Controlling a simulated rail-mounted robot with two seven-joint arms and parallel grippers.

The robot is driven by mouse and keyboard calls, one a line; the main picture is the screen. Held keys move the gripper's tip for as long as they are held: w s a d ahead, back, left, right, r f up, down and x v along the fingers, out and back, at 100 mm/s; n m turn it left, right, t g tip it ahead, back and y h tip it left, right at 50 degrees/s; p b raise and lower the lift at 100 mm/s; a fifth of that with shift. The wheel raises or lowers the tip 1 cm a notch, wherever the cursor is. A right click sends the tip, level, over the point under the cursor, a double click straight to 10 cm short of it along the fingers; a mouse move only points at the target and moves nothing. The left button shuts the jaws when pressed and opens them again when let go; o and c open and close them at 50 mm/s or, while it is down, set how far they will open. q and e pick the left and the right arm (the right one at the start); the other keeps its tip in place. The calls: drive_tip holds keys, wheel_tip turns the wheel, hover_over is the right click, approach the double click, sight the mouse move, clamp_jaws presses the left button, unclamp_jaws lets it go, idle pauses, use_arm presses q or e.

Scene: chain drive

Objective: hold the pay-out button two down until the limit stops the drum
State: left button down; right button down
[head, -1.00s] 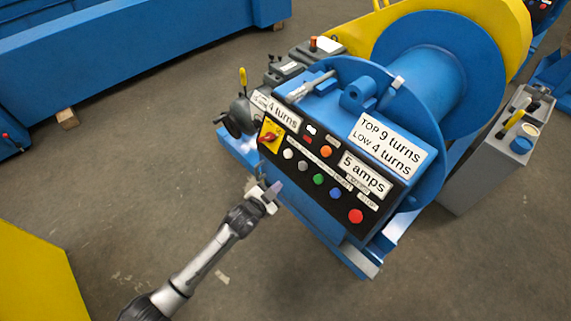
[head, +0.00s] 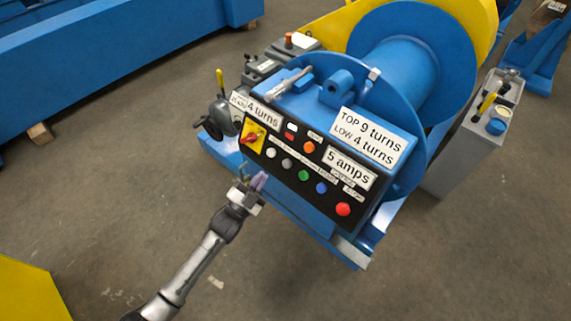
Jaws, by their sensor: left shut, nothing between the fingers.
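The black control panel (head: 262,164) on the front of the blue winch has a row of buttons: white (head: 270,153), grey (head: 286,163), green (head: 303,175), blue (head: 321,188) and a larger red one (head: 343,209). The labels over them are too small to read, so I cannot tell which is pay-out two. My left gripper (head: 260,180) is shut and empty, just below the white and grey buttons and seemingly apart from the panel. The blue drum (head: 398,68) is behind the panel, with no rope clearly visible on it. My right gripper is not in view.
A yellow switch with a red knob (head: 252,137) and an orange lamp (head: 309,146) are on the panel. Signs read "4 turns", "5 amps" (head: 349,168) and "TOP 9 turns LOW 4 turns" (head: 369,136). A handwheel (head: 220,121) juts out at left. The floor in front is clear.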

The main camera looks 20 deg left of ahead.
sight(287, 164)
use_arm(q)
drive_tip(key=w+d+f+b, duration=0.3)
drive_tip(key=w+f+b, duration=0.1)
drive_tip(key=w+b, duration=0.3)
drive_tip(key=shift+d+b, duration=0.15)
drive_tip(key=shift+b, duration=0.3)
drive_tip(key=shift+w, duration=0.1)
idle(0.7)
idle(0.7)
drive_tip(key=shift+w+d+f, duration=0.15)
drive_tip(key=shift+w, duration=0.15)
idle(0.6)
drive_tip(key=shift+w+d+f+b, duration=0.1)
drive_tip(key=shift+w+b, duration=0.05)
drive_tip(key=shift+b, duration=0.2)
idle(0.4)
